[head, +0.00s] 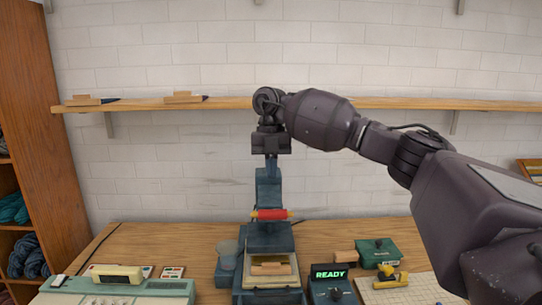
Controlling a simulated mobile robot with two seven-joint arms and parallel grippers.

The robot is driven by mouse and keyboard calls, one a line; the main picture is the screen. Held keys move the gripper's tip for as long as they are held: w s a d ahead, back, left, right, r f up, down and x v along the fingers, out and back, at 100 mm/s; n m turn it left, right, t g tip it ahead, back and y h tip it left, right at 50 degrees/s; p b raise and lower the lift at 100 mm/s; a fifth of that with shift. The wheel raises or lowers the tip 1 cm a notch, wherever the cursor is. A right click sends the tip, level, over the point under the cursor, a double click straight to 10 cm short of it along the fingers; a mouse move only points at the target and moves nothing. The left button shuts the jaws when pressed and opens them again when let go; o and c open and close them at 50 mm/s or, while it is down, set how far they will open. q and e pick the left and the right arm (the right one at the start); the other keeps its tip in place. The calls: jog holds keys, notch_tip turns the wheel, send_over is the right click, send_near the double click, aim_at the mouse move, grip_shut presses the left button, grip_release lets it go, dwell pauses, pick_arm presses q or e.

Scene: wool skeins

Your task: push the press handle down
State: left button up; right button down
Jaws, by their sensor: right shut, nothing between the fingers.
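The press (268,238) is a dark blue-teal machine standing on the table at the middle of the head view. Its handle (270,214) is a red bar with yellowish ends, lying crosswise in front of the press column. A pale block lies on the framed bed (268,283) at the press's front. My right gripper (271,168) points down above the handle, in line with the column in the picture. It is shut and empty, and a gap shows between its tips and the handle. My left gripper is out of view.
A box with a green READY display (328,273) stands right of the press, near a green box (378,252) and a yellow tool (390,276). A pale green device (118,290) is at left. A wooden shelf (230,104) runs along the wall behind.

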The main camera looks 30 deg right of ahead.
jog(key=f, duration=0.4)
jog(key=s+f, duration=0.1)
jog(key=f, duration=0.1)
jog(key=shift+s+a+f+p, duration=0.1)
jog(key=shift+a+f+p, duration=0.1)
jog(key=shift+a+p, duration=0.2)
jog(key=shift+f, duration=0.6)
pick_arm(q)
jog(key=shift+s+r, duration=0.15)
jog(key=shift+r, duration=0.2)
pick_arm(e)
jog(key=shift+s+f, duration=0.1)
